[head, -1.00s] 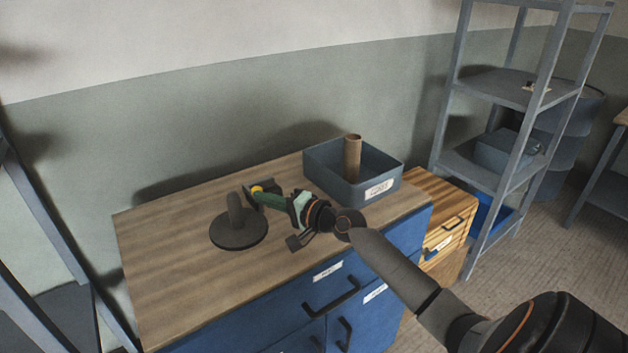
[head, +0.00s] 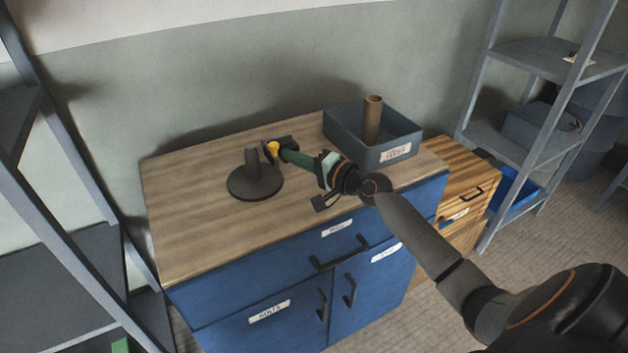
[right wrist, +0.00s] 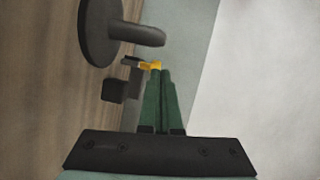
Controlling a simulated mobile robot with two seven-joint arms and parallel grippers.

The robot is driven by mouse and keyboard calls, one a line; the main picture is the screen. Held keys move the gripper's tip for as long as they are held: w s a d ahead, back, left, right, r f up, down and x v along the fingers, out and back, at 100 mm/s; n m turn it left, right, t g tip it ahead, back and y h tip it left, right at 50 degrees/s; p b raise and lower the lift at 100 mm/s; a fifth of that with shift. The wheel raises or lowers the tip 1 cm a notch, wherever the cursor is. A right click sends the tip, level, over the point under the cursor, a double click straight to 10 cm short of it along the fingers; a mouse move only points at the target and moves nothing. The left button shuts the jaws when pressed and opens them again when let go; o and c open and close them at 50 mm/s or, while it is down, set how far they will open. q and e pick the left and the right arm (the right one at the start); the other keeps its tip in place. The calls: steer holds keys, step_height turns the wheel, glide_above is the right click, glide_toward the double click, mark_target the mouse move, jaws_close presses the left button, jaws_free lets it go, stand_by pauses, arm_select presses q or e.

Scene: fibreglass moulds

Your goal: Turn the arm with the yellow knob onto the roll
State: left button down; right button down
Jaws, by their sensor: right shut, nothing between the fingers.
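The yellow knob (head: 273,149) shows at the back of the wooden worktop, beside a dark bracket-like part (head: 287,142). A dark round base (head: 255,186) with an upright post (head: 252,160) stands just in front and left of it. My right gripper (head: 284,154) has green fingers, shut and empty, pointing left at the knob. In the right wrist view the fingertips (right wrist: 160,72) are right at the yellow knob (right wrist: 152,66); I cannot tell whether they touch. The arm under the knob is mostly hidden. No roll is clearly seen on the base. My left gripper is out of view.
A grey bin (head: 345,142) holding a brown cardboard tube (head: 372,118) stands at the worktop's back right. The worktop's left part (head: 190,210) is clear. A wooden drawer unit (head: 462,180) and a grey shelf rack (head: 510,150) stand to the right, another rack at the left.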

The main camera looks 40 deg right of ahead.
steer(key=s+a+r+p, duration=0.1)
steer(key=s+a, duration=0.3)
steer(key=s, duration=0.5)
steer(key=shift+s+p, duration=0.15)
steer(key=shift+p, duration=0.15)
steer(key=s+a+f+n+g, duration=0.2)
steer(key=s+a+f+n, duration=0.2)
steer(key=s+f, duration=0.3)
steer(key=s+a+f+n+g+h, duration=0.1)
steer(key=s+a+f+n, duration=0.3)
steer(key=f, duration=0.7)
steer(key=s+a+f+n+g+h, duration=0.1)
steer(key=s+a+f+n+g, duration=0.2)
steer(key=s+f+n, duration=0.4)
steer(key=s+a+f, duration=0.1)
steer(key=s, duration=0.2)
steer(key=shift+s+a+f+n+g, duration=0.15)
steer(key=shift+s+f+n+g, duration=0.15)
steer(key=shift+s+f+g, duration=0.1)
